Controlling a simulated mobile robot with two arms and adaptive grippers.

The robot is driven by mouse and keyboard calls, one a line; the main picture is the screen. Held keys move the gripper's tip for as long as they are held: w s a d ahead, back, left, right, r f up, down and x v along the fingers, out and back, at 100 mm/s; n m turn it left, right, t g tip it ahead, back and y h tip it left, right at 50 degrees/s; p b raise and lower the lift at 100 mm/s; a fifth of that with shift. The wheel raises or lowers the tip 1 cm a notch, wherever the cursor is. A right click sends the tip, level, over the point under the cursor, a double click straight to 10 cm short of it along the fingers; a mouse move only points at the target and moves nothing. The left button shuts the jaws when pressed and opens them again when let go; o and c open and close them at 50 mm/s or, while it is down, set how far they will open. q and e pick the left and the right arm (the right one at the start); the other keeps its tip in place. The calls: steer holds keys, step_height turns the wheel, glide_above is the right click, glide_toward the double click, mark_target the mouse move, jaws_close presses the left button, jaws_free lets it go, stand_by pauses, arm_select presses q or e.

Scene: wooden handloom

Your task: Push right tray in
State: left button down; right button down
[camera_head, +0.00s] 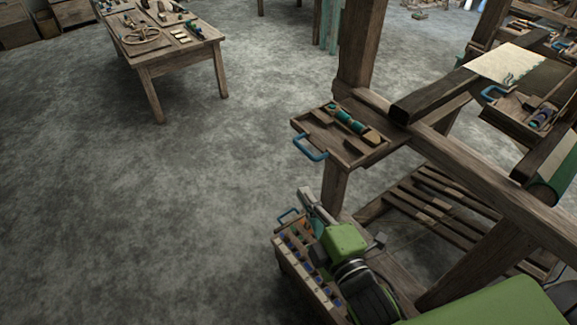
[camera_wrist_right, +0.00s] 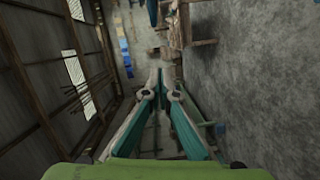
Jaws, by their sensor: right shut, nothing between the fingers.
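A wooden tray (camera_head: 357,157) with a blue handle (camera_head: 310,147) juts out from the loom's near post in the head view. It holds a teal spool and a wooden piece. A second tray (camera_head: 506,117), also with a blue handle, sits on the loom at the right. My left gripper is out of view.
A box (camera_head: 287,262) with several blue-ended pieces and a blue handle lies beside my right wrist. Thick loom beams (camera_head: 465,162) and a slatted rack (camera_head: 425,205) are at the right. A work table (camera_head: 180,55) stands at the back left. The left floor is clear.

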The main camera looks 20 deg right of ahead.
steer(key=shift+r, duration=0.6)
steer(key=w+d+f+p, duration=0.1)
steer(key=w+d+p, duration=0.1)
steer(key=w, duration=0.9)
steer(key=shift+w+d+f, duration=0.15)
steer(key=shift+d, duration=0.15)
